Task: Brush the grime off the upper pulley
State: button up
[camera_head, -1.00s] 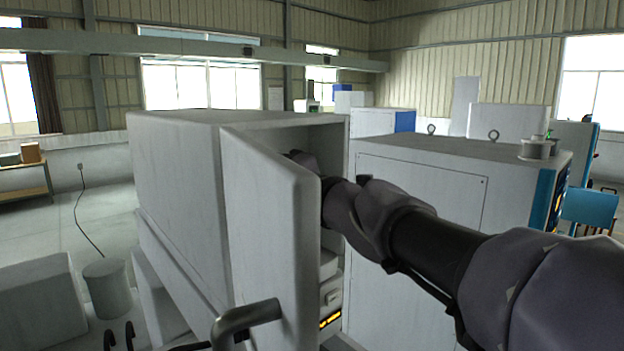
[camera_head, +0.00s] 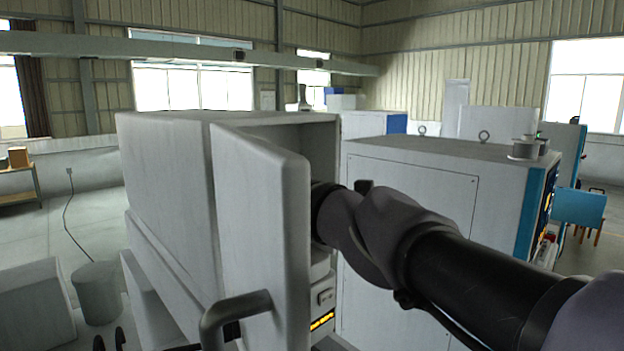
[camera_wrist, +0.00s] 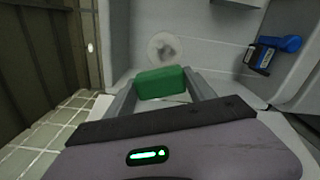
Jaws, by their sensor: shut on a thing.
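My gripper (camera_wrist: 162,92) is in the wrist view, its two grey fingers shut on a green block (camera_wrist: 161,80), which may be the brush body. Its bristles cannot be made out. A pale round disc with a dark grey smudge (camera_wrist: 168,48), apparently the grimy pulley, is on the light wall just beyond the block. I cannot tell whether the block touches it. In the head view my arm reaches behind the open door (camera_head: 262,225) of a white machine cabinet (camera_head: 165,165). The gripper, block and pulley are hidden there.
A blue and black tool-like object (camera_wrist: 272,51) is at the right inside the cabinet in the wrist view. The door's curved handle (camera_head: 235,310) sticks out toward me. A second white machine (camera_head: 410,190) stands close on the right. Open floor (camera_head: 90,215) lies to the left.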

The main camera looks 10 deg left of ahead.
jog(key=shift+v, duration=0.95)
jog(key=v, duration=0.3)
jog(key=shift+w+a+f, duration=0.1)
